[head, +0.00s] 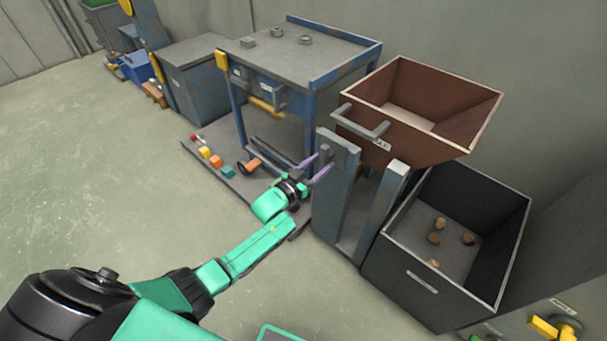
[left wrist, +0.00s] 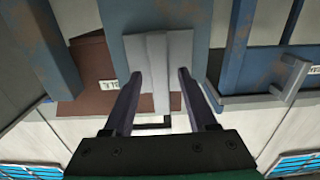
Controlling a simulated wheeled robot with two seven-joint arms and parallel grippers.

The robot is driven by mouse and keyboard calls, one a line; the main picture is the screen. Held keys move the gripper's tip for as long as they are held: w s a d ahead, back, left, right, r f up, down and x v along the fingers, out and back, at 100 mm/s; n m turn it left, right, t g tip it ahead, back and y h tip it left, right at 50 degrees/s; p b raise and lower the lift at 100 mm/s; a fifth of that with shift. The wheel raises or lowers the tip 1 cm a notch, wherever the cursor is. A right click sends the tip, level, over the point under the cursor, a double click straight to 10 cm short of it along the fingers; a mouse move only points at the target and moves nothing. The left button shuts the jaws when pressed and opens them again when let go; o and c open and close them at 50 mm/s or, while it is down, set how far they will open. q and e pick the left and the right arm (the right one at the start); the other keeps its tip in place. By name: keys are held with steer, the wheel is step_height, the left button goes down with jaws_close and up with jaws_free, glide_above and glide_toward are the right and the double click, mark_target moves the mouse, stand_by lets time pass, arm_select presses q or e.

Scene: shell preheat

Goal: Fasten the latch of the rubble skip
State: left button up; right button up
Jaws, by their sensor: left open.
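The rubble skip (head: 413,121) is a brown open-topped bin with a grey bar handle and a small label, held on a blue-grey stand (head: 337,200). A small grey latch piece (head: 326,153) is on the stand's left post; in the left wrist view the grey latch (left wrist: 160,75) has a plate and a narrow bar. My left gripper (head: 323,164) is open at this post. In the left wrist view its fingers (left wrist: 158,82) lie on either side of the narrow bar, with gaps visible. I cannot tell whether the latch is fastened. My right gripper is not in view.
A dark open bin (head: 390,254) with several brown lumps stands right of the stand. A blue workbench (head: 310,62) stands behind, with small coloured blocks (head: 205,153) on its low base. A yellow valve handle (head: 543,327) is at lower right. The floor at left is clear.

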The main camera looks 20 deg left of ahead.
arm_select(q)
steer(key=p+v, duration=0.2)
steer(key=v, duration=1)
steer(key=shift+s, duration=0.3)
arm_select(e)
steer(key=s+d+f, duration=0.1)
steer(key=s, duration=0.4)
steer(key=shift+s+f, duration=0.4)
arm_select(q)
steer(key=shift+a, duration=0.1)
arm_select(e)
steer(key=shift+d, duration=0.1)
